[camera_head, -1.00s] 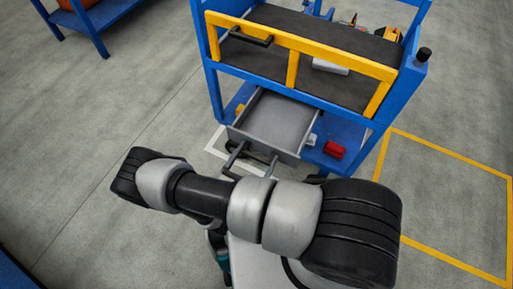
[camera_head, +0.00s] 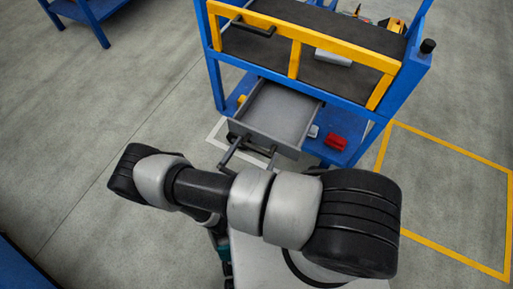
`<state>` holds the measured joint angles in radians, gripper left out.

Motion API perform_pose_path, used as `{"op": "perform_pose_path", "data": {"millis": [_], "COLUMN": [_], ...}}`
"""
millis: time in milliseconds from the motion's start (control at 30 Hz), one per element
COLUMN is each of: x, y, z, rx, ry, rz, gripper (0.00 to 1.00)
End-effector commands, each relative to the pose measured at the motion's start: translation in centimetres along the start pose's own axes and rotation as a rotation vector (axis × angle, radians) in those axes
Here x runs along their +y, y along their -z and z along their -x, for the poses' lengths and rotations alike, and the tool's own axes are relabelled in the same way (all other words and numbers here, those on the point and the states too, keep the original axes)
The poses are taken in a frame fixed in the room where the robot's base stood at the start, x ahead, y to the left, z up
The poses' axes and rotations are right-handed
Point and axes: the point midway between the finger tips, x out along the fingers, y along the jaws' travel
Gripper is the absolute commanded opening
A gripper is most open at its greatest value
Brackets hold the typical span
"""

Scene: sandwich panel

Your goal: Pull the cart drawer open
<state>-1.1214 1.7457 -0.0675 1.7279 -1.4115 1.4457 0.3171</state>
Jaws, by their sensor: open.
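The cart (camera_head: 216,86) is blue with yellow rails and stands at top centre. Its grey drawer (camera_head: 284,112) sticks out toward me below the middle shelf, pulled partly out. The drawer's inside looks empty. Its bar handle (camera_head: 231,152) juts from the drawer front toward me, and my arm hides part of it. My arm lies across the lower middle. My gripper cannot be made out and seems hidden by my arm, so its contact with the handle cannot be seen.
A red box (camera_head: 335,141) sits on the cart's lower shelf right of the drawer. Yellow floor lines (camera_head: 450,150) run at the right. A blue table (camera_head: 92,14) stands top left. The floor at left is clear.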

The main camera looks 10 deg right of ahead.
Motion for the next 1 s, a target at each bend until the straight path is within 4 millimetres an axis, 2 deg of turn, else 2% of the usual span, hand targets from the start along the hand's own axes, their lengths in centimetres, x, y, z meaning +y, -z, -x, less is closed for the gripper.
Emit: {"op": "perform_pose_path", "data": {"millis": [400,600,800,1000], "x": [0.0,0.0,0.0,-0.1], "y": [0.0,0.0,0.0,0.0], "z": [10.2,13.8,15.4,15.6], "rx": [0.002,0.001,0.000,0.000], "ry": [-0.003,-0.002,0.000,0.001], "rz": [0.000,-0.001,0.000,0.000], "gripper": [1.00,1.00,1.00,1.00]}}
